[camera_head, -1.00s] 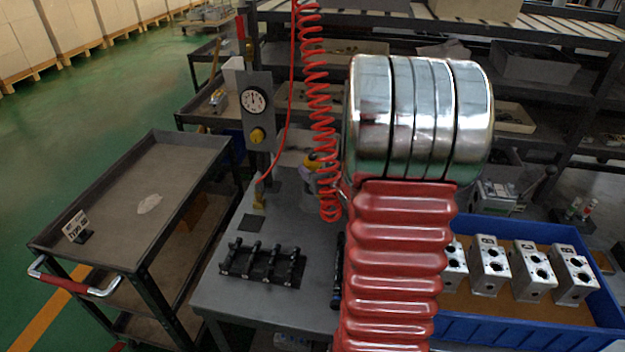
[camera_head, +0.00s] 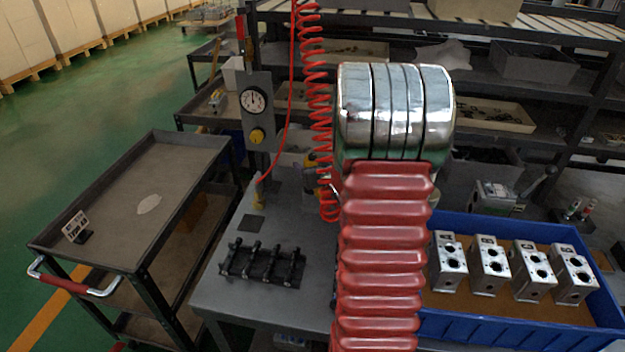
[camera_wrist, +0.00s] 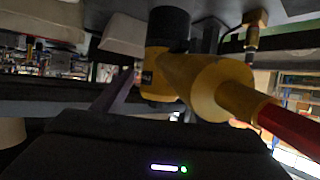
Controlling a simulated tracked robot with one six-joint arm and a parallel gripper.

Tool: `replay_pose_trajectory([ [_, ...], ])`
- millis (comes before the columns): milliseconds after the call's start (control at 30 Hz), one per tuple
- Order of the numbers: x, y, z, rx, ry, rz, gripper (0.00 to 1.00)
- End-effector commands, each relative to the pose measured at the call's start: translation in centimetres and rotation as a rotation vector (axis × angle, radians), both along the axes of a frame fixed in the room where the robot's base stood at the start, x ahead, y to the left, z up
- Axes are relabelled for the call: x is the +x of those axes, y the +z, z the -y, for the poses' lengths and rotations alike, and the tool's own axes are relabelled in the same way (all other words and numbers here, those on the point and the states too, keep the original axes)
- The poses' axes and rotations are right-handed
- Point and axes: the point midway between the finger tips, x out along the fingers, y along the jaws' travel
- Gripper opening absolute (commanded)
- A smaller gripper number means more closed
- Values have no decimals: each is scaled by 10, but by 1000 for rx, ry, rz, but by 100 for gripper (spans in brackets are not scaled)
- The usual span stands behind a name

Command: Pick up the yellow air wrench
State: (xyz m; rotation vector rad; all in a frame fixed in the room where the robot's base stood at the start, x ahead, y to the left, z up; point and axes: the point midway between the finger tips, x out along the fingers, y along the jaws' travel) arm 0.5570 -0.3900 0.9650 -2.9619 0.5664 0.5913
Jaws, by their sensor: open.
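The yellow air wrench (camera_head: 311,161) hangs at the lower end of the red coiled hose (camera_head: 319,95) in the head view, partly hidden by the hose and my arm. In the wrist view the wrench (camera_wrist: 208,84) is large and close, with a black end at the top and a red part at its right end. My gripper (camera_wrist: 150,100) is open, with a grey finger beside the wrench's left side; its other finger is hard to make out. The wrist view does not show clearly whether it touches the wrench.
A grey workbench (camera_head: 215,292) carries a black rack (camera_head: 263,264) and a blue tray (camera_head: 500,333) with several metal valve blocks (camera_head: 490,264). A gauge post (camera_head: 256,118) stands left of the hose. A cart (camera_head: 125,205) stands at left; shelves (camera_head: 480,75) stand behind.

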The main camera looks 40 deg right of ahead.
Motion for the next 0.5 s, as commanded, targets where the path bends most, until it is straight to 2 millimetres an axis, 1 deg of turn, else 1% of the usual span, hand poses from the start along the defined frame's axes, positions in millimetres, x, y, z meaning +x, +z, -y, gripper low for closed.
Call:
replay_pose_trajectory([
  [433,0,0,0,0,1,0,66],
  [500,0,0,-1,0,1,0,61],
])
